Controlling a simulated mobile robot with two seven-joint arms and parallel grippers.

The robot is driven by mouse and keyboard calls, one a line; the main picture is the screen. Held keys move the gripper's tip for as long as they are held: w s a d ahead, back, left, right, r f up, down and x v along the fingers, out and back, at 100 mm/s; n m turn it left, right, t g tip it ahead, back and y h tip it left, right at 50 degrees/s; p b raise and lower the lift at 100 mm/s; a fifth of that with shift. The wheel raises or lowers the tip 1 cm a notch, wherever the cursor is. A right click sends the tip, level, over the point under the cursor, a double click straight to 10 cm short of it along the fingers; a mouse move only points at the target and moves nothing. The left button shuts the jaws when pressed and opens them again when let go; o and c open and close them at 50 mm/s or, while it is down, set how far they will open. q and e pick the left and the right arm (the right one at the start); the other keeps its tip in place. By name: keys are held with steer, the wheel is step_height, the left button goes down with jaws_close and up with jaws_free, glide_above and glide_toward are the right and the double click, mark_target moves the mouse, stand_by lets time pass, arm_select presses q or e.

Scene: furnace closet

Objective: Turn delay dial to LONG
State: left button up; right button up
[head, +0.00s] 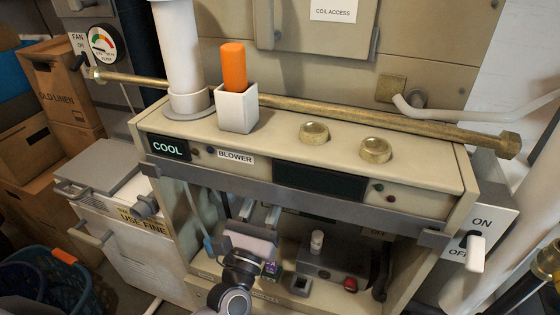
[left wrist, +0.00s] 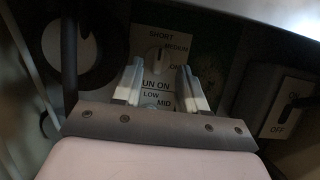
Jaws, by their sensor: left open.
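The delay dial (left wrist: 156,60) is a small knob on a pale plate in the left wrist view. SHORT is printed above it and MEDIUM at its upper right. A third label at lower right is partly covered by a finger. The dial's pale mark seems to point up, near SHORT. My left gripper (left wrist: 159,85) is open, with its fingers on either side of the plate's lower part, below the dial; contact cannot be told. In the head view my left gripper (head: 259,212) reaches inside the open cabinet, and the dial is hidden there. My right gripper is not in view.
A second plate (left wrist: 155,97) marked LOW and MID is just below the dial. An ON/OFF switch (left wrist: 289,105) is to the right. The cabinet's grey front rail (head: 300,192) hangs over the opening. A grey box (head: 330,265) with a red switch sits inside, right of my gripper.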

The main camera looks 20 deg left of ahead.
arm_select(q)
steer(key=x, duration=0.6)
steer(key=shift+w+r, duration=0.1)
steer(key=shift+c, duration=0.3)
jaws_close()
